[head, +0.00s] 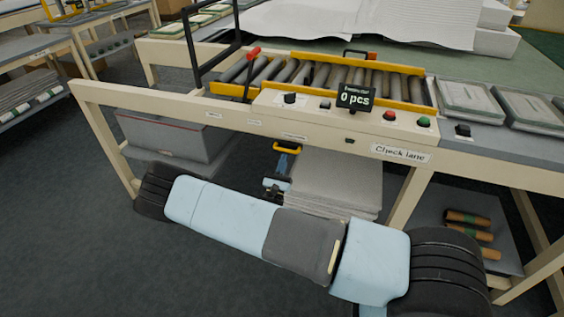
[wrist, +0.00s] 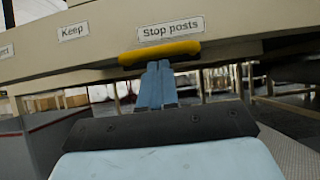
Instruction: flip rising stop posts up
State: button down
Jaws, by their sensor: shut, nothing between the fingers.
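A yellow bar handle (wrist: 160,51) hangs below the table's front beam, under a label reading "Stop posts" (wrist: 170,28). The handle also shows in the head view (head: 287,149). My gripper (wrist: 154,72) has its blue fingers together, with nothing between them. The fingertips are right at the handle's underside in the wrist view; I cannot tell whether they touch. I cannot make out the stop posts on the roller lane (head: 320,75).
A red-knobbed lever (head: 253,52) and black frame (head: 212,45) stand at the lane's left. The panel has buttons and a display (head: 356,97) reading "0 pcs". A grey bin (head: 170,135) and stacked sheets (head: 335,185) lie below. A "Keep" label (wrist: 74,32) is left of "Stop posts".

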jog(key=w+f+v, duration=0.1)
jog(key=f+v, duration=0.1)
jog(key=v, duration=1)
jog(key=shift+f, duration=0.3)
jog(key=shift+d, duration=0.1)
jog(key=s+d+r+m+g+h, duration=0.1)
jog(key=d+r+m+g+h, duration=0.1)
jog(key=d+r+m+g, duration=0.55)
jog(key=s+d+r+m+g+h, duration=0.1)
jog(key=d+r+m+g, duration=0.3)
jog(key=r+m+g, duration=0.45)
jog(key=s+d+r+m+g+h, duration=0.1)
jog(key=d+r+m+g+h, duration=0.1)
jog(key=d+r+m+g, duration=0.65)
jog(key=s+d+r+m+t+y, duration=0.2)
jog(key=s+r+y, duration=0.4)
jog(key=s+r, duration=0.5)
jog(key=s+d+r+m+t+y, duration=0.1)
jog(key=s+r+m+t+y, duration=0.3)
jog(key=s+r+y, duration=0.3)
jog(key=s+r+m, duration=0.1)
jog(key=s+r, duration=0.3)
jog(key=r, duration=0.6)
jog(key=shift+d+t, duration=0.35)
